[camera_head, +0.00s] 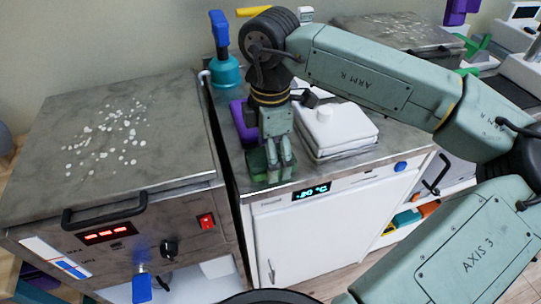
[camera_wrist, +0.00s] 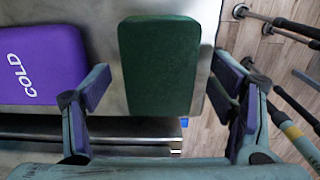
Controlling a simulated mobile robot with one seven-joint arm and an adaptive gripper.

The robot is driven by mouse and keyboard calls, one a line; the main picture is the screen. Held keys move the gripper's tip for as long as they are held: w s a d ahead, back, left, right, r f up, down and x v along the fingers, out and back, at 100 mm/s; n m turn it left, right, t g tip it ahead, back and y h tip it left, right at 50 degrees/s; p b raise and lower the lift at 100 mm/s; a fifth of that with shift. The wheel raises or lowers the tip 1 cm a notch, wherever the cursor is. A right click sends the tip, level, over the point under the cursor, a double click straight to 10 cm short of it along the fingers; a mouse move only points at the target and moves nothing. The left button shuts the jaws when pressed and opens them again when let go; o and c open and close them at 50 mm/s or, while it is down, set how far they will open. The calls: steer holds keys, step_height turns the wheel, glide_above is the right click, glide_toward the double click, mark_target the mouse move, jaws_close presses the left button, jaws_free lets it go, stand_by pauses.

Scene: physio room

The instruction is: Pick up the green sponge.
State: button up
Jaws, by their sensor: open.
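The green sponge (camera_wrist: 159,45) is a dark green block with rounded corners. It lies on the grey worktop, close to its edge, in the upper middle of the wrist view. My gripper (camera_wrist: 162,82) is open, with one finger to the left of the sponge and one to the right. The sponge shows between the fingers, with gaps on both sides; the height above it is hard to tell. In the head view my gripper (camera_head: 279,163) points down over the front of the worktop and partly hides the sponge (camera_head: 256,160).
A purple cold pack (camera_wrist: 38,62) lies just left of the sponge. In the head view a white box (camera_head: 338,132) stands right of my gripper. A teal bottle with a blue top (camera_head: 224,72) stands behind. A steel unit with a handle (camera_head: 112,205) is at left.

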steer(key=shift+f, duration=0.15)
steer(key=shift+c, duration=0.3)
steer(key=c, duration=0.8)
steer(key=shift+o, duration=0.2)
step_height(320, 180, up, 10)
steer(key=b, duration=0.2)
steer(key=shift+o, duration=0.6)
steer(key=c, duration=0.4)
